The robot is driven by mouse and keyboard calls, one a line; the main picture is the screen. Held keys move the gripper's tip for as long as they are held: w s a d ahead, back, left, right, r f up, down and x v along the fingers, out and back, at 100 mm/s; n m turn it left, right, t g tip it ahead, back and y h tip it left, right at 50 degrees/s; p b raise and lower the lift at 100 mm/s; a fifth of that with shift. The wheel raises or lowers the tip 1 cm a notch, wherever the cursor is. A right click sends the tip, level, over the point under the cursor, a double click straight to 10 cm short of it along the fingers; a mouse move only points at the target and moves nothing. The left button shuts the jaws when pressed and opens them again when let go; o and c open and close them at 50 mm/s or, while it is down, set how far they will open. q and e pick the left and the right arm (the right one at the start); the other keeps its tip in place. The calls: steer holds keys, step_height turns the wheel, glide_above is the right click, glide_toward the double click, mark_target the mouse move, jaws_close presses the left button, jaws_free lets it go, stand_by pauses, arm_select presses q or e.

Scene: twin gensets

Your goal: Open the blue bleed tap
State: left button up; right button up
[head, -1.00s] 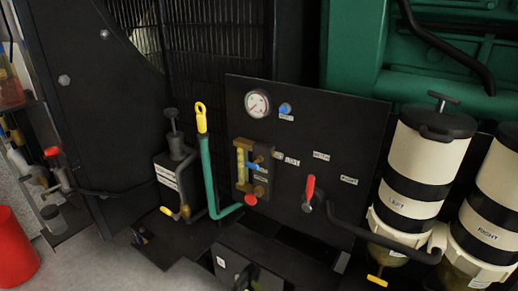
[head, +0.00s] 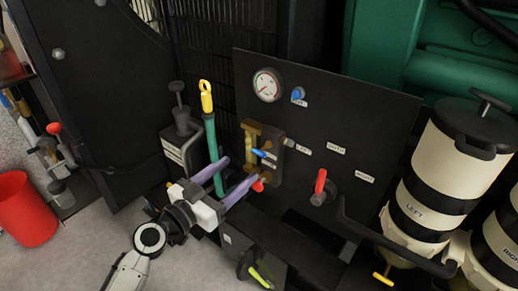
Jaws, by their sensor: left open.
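Two blue parts show on the black panel (head: 395,110). A round blue knob (head: 298,93) sits beside the white-faced gauge, with a small label under it that I cannot read. A short blue lever (head: 260,153) sticks out from the brass block (head: 276,140) lower on the panel. I cannot tell from the labels which one is the bleed tap. My left gripper (head: 242,168) is open and empty, its two pale purple fingers pointing up and right toward the brass block. My right gripper is out of view.
A green hose with a yellow ring handle (head: 206,98) stands just behind my left fingers. A red knob (head: 258,186) is partly hidden by a finger. A red lever (head: 320,181) and the left filter (head: 432,190) stand to the right. A red bucket (head: 27,210) is at left.

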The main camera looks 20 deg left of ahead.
mark_target(259, 151)
arm_select(q)
steer(key=p+x, duration=0.1)
steer(key=x, duration=0.8)
steer(key=shift+w+r+p, duration=0.1)
steer(key=shift+p, duration=0.2)
steer(key=shift+w+d, duration=0.15)
steer(key=shift+w, duration=0.3)
steer(key=c, duration=1.1)
